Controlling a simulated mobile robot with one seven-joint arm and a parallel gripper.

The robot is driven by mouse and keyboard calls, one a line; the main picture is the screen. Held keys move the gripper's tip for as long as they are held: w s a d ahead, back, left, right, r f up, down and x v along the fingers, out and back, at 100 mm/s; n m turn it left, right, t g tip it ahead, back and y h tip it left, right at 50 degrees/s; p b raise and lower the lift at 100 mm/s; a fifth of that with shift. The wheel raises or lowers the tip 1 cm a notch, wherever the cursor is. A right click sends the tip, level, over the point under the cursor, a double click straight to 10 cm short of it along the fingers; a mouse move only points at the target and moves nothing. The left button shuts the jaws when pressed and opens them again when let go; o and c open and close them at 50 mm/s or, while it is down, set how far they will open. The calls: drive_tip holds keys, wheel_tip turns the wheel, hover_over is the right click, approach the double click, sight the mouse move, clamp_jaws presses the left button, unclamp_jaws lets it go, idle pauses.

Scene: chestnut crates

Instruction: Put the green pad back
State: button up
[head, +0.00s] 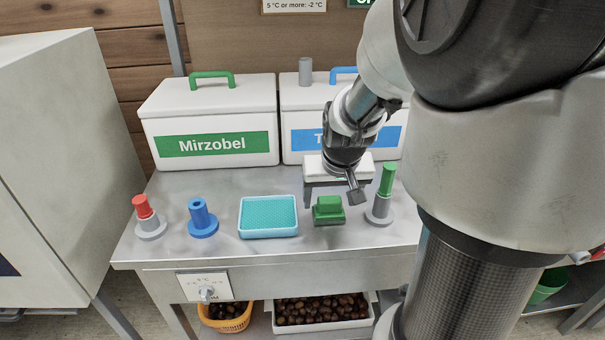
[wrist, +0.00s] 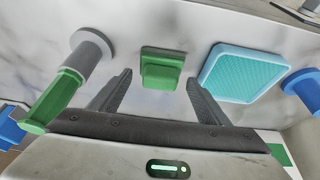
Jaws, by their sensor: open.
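The green pad (head: 328,211) is a small green block with a raised grip on a wider, darker green base. It rests on the metal counter between the teal tray and the green-topped stand. In the wrist view the green pad (wrist: 162,70) lies ahead of and between my two dark fingers. My gripper (head: 332,201) is open and points down, just above or around the pad; the exact height gap is hard to tell. In the wrist view my gripper (wrist: 160,78) has nothing between its fingers that is clearly clasped.
On the counter (head: 170,262) are a light-blue tray (head: 268,234) with a teal mat, a red-topped stand (head: 149,219), a blue peg (head: 202,219) and a green-topped stand (head: 381,200). A green-labelled Mirzobel box (head: 208,115) and a blue-labelled box (head: 303,100) stand behind.

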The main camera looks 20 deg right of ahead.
drive_tip(key=p+v, duration=0.7)
drive_tip(key=v, duration=0.4)
drive_tip(key=shift+w+r, duration=0.1)
drive_tip(key=shift+a, duration=0.1)
idle(0.4)
